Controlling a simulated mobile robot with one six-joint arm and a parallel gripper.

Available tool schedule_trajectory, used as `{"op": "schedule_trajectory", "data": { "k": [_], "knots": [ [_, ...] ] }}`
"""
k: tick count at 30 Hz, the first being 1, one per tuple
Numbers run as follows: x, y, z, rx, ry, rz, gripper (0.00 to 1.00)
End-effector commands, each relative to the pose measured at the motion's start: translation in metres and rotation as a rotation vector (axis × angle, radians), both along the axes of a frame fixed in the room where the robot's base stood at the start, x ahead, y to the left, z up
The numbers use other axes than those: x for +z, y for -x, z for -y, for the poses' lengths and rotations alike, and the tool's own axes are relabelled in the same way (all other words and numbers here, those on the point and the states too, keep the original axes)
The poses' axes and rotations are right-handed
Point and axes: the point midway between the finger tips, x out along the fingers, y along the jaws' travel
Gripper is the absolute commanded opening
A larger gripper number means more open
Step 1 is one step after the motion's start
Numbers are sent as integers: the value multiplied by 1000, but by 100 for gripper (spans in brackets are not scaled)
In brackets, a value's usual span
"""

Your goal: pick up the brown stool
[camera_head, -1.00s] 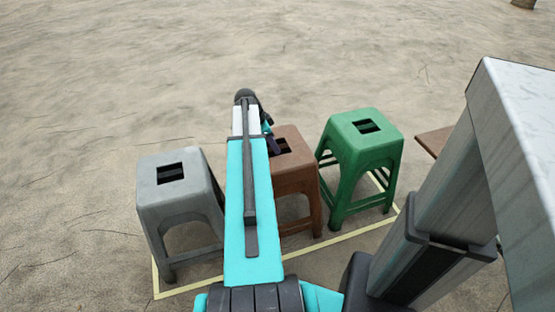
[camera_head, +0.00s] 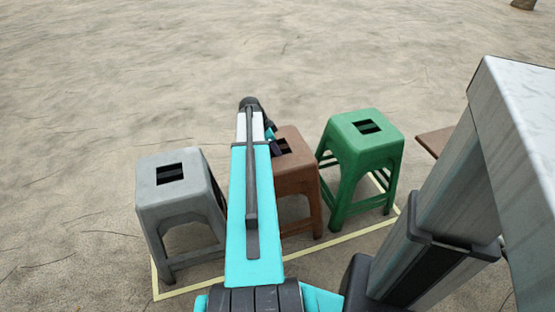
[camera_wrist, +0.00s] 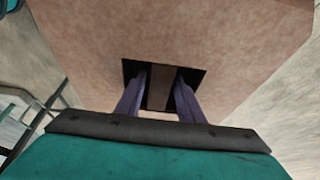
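The brown stool (camera_head: 297,173) stands upright between the other two stools in the head view, partly hidden behind my arm. Its seat (camera_wrist: 170,35) fills the upper middle of the wrist view, with a dark square opening split by a central brown bar (camera_wrist: 160,88). My gripper (camera_wrist: 160,80) is at the opening, one dark finger on each side of the bar, with the tips reaching into the slots. The fingers look apart, with narrow gaps to the bar; contact is hard to tell. In the head view my gripper (camera_head: 276,146) is over the seat, mostly hidden.
A grey stool (camera_head: 175,195) stands left of the brown one and a green stool (camera_head: 362,145) stands close on its right. A yellow line (camera_head: 340,238) on the ground frames the stools. A brown board (camera_head: 433,141) lies at the right. Open sandy ground stretches behind.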

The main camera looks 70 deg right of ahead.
Motion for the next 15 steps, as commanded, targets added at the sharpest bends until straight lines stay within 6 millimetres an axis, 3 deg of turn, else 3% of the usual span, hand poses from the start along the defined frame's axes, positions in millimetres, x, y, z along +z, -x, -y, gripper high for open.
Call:
{"op": "schedule_trajectory", "data": {
  "k": [15],
  "knots": [
    [-4, 0, 0, 0, 0, 0, 34]
  ]
}}
